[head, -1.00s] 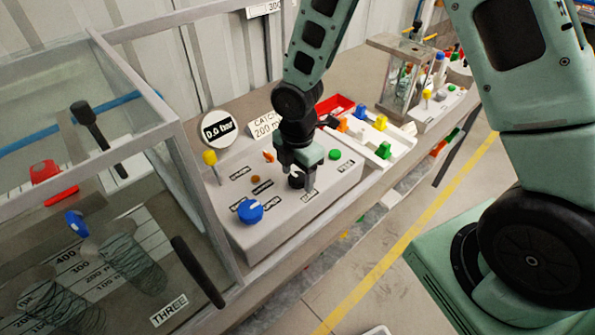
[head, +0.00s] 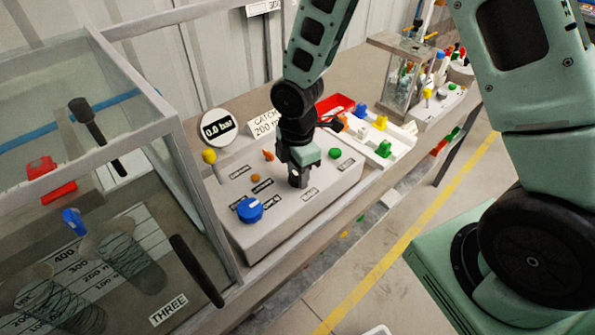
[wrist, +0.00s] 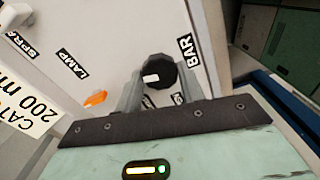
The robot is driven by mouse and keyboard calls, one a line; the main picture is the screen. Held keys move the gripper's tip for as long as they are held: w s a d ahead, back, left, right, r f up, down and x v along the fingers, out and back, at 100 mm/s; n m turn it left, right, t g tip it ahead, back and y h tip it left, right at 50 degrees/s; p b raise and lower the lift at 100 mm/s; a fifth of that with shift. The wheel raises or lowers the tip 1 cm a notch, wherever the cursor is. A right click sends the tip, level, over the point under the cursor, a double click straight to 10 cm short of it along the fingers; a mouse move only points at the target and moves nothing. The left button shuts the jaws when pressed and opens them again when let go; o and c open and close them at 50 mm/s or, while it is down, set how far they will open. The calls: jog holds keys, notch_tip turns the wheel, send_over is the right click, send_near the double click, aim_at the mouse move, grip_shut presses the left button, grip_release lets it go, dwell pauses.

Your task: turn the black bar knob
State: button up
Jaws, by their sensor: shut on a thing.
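The black bar knob (wrist: 160,70) shows in the wrist view as a dark round knob with a white mark, beside a label reading BAR. My gripper (wrist: 160,88) has one finger on each side of it and is shut on it. In the head view my gripper (head: 298,180) points down onto the grey control panel (head: 290,215), and its fingers hide most of the knob.
A blue knob (head: 249,210), a yellow knob (head: 209,157), an orange lever (head: 268,155) and a green button (head: 335,153) stand near on the panel. A round gauge (head: 217,128) reads 0.0 bar. A framed glass tank (head: 150,90) stands at left.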

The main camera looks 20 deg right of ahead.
aim_at(297, 175)
jog(key=m+b, duration=0.1)
jog(key=m, duration=0.5)
jog(key=m+b, duration=0.1)
jog(key=m, duration=0.5)
dwell(0.6)
jog(key=o, duration=1)
jog(key=shift+r, duration=0.1)
notch_tip(297, 175, up, 17)
jog(key=shift+r+b, duration=0.15)
jog(key=shift+b, duration=0.9)
